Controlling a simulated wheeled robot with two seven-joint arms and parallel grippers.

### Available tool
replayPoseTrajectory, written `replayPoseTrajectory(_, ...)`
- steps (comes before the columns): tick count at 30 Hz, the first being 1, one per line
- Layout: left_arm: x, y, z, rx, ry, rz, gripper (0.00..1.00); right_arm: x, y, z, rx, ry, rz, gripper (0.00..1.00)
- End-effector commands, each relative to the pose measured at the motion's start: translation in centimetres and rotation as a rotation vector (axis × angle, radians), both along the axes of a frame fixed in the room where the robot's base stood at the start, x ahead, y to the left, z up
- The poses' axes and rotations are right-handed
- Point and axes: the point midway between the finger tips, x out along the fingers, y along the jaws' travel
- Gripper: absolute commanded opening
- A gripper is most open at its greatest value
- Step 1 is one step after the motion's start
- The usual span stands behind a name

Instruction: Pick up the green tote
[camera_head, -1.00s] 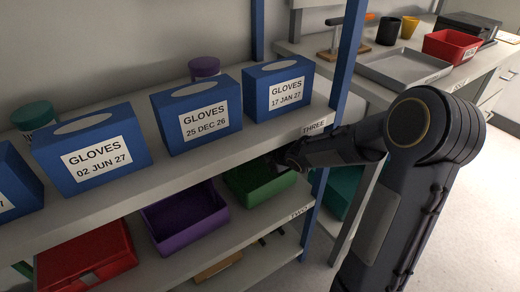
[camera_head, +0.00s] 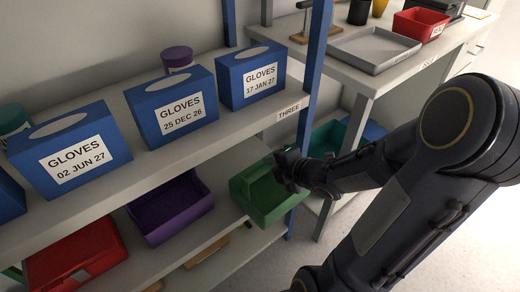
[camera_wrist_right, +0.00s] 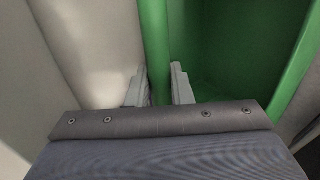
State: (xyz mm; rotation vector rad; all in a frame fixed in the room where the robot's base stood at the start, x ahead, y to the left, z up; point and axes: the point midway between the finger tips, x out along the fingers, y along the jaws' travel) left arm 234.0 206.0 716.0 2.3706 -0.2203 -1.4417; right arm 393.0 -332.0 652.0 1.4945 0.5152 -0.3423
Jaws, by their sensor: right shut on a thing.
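The green tote (camera_head: 262,204) is at the right end of the middle shelf in the head view, partly out past the shelf's front edge and a little tilted. My right gripper (camera_head: 284,172) is at its upper right side. In the right wrist view the two fingers (camera_wrist_right: 159,88) stand on either side of the wall of the green tote (camera_wrist_right: 220,60), shut on it. The tote's inside, as far as it shows, looks empty. My left gripper is not in view.
A purple tote (camera_head: 170,215) and a red tote (camera_head: 75,262) sit left on the same shelf. Blue glove boxes (camera_head: 250,78) stand on the shelf above. A blue post (camera_head: 314,60) is close to my right arm. A bench with a grey tray (camera_head: 375,52) stands right.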

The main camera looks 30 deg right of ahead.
Motion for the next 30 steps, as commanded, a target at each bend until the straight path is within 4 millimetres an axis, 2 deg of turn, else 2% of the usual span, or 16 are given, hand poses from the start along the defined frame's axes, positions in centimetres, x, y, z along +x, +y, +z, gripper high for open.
replayPoseTrajectory(9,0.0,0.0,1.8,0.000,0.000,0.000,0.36,-6.4,-0.6,0.3,0.001,0.000,-0.006,0.00)
replayPoseTrajectory(18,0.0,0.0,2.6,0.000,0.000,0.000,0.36,-11.4,-1.0,0.1,0.000,-0.001,-0.004,0.00)
replayPoseTrajectory(22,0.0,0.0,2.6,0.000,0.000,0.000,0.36,-12.2,-0.9,0.1,0.001,-0.002,-0.001,0.00)
replayPoseTrajectory(30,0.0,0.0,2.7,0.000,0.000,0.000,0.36,-12.1,-0.9,0.2,0.000,-0.002,0.001,0.00)
